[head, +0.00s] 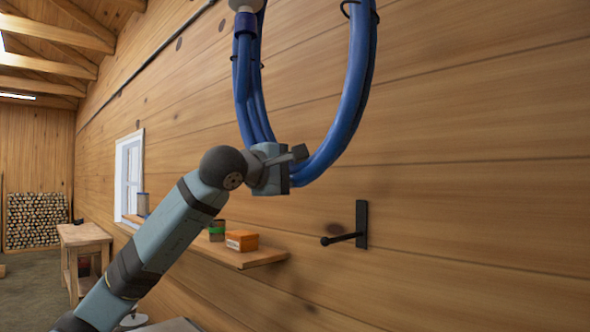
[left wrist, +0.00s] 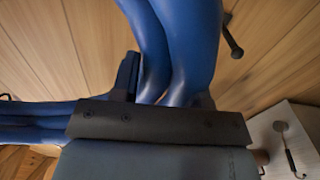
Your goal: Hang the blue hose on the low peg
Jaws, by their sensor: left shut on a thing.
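The blue hose (head: 350,105) is a bundle of several loops that comes down from the top edge of the head view and bends round at the bottom. My left gripper (head: 290,167) is shut on the hose at this low bend. In the left wrist view, two thick strands of the hose (left wrist: 180,45) run up from between the fingers (left wrist: 165,95). The low peg (head: 343,238) is a black rod on a wall plate, below and right of my left gripper and apart from the hose. A dark peg (left wrist: 232,38) shows beside the hose in the left wrist view. My right gripper is out of view.
A wooden shelf (head: 262,258) on the plank wall carries an orange box (head: 242,240) and jars, left of the low peg. A workbench (head: 84,238) stands farther back. A pale surface with a ladle (left wrist: 281,127) shows in the left wrist view.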

